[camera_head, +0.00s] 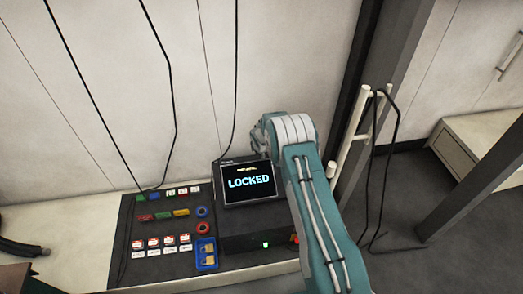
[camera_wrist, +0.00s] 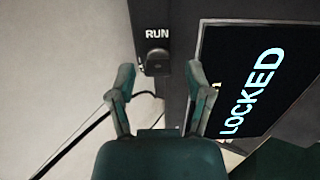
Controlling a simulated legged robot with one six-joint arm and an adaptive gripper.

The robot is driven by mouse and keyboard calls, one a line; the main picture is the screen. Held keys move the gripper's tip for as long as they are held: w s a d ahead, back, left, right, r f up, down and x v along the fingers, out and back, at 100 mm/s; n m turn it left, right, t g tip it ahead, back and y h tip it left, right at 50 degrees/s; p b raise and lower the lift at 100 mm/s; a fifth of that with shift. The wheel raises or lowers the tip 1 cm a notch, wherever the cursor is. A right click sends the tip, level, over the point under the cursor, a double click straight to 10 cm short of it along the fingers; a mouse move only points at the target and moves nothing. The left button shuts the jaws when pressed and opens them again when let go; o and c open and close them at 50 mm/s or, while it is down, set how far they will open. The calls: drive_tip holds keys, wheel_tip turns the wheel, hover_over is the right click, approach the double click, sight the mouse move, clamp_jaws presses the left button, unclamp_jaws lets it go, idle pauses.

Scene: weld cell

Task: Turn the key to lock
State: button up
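In the wrist view, a dark key switch (camera_wrist: 157,63) sits on a dark panel below the white word RUN. My gripper (camera_wrist: 159,77) is open, with its two fingertips apart on either side of the switch and a gap visible on each side. I cannot tell how far the fingers are from the panel in depth. A screen (camera_wrist: 255,80) right of the fingers reads LOCKED. The same screen (camera_head: 248,183) shows LOCKED in the head view.
A dark control panel (camera_head: 127,227) with several coloured buttons and labelled tags lies left of and below the screen. A blue tray (camera_head: 206,254) holds yellowish pieces. A pale stand (camera_head: 352,138) with a black cable stands right of my arm. Black cables hang on the wall.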

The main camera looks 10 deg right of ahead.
drive_tip(key=shift+r, duration=0.1)
drive_tip(key=shift+s+r, duration=0.15)
drive_tip(key=shift+r, duration=0.3)
drive_tip(key=v, duration=1.1)
drive_tip(key=shift+f, duration=0.1)
drive_tip(key=s+d+r+m, duration=0.1)
drive_tip(key=s+r+m, duration=0.2)
drive_tip(key=s+r, duration=0.35)
drive_tip(key=s+r+m, duration=0.3)
drive_tip(key=s+r, duration=0.1)
drive_tip(key=r, duration=0.6)
drive_tip(key=s+d+r+m, duration=0.1)
drive_tip(key=s+r+m, duration=0.3)
drive_tip(key=r, duration=0.5)
drive_tip(key=s+r+m, duration=0.2)
drive_tip(key=s+m, duration=0.2)
drive_tip(key=s, duration=0.9)
drive_tip(key=s+r+m+y, duration=0.1)
drive_tip(key=s+r+m, duration=0.2)
drive_tip(key=s, duration=1.1)
drive_tip(key=shift+s+a+r+m, duration=0.2)
drive_tip(key=shift+s+a+m, duration=0.15)
drive_tip(key=shift+m, duration=0.15)
